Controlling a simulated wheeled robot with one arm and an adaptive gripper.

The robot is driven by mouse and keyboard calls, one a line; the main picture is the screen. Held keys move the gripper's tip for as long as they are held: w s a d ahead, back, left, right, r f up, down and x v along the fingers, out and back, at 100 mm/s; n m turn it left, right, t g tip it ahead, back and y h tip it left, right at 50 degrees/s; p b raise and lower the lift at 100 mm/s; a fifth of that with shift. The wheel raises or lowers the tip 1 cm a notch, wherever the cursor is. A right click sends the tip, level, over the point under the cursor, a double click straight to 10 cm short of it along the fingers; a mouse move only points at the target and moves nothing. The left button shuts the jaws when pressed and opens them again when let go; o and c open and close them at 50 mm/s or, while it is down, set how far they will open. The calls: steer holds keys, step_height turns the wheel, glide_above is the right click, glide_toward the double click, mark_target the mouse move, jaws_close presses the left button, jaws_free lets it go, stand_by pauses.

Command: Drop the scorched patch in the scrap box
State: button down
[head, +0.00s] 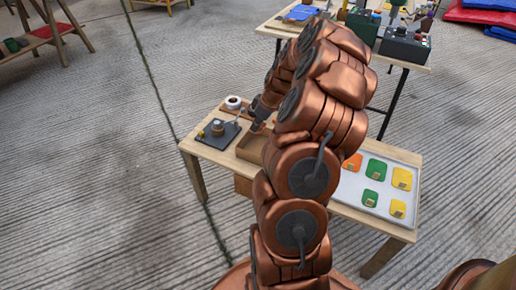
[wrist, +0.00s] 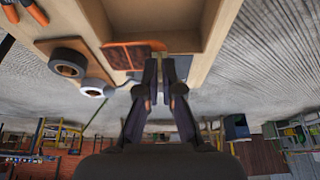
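My gripper (wrist: 158,66) points down with its fingertips close together on the tan tab of an orange-red patch (wrist: 127,57). The patch shows at the rim of an open wooden box (wrist: 217,42), which fills the top of the wrist view. In the head view the box (head: 249,150) stands on the low table, partly hidden behind my arm. My gripper (head: 258,122) is at the box's far left side there. The patch is hidden in the head view.
Black-and-white tape rolls (wrist: 68,63) lie beside the box. A dark plate with a small device (head: 218,130) sits at the table's left end. A white tray (head: 346,190) at the right holds several coloured patches. Another table with equipment stands behind.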

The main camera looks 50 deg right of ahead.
steer(key=shift+f, duration=1.5)
steer(key=c, duration=1.2)
jaws_free()
steer(key=shift+c, duration=0.2)
steer(key=v, duration=1.2)
steer(key=shift+s, duration=0.1)
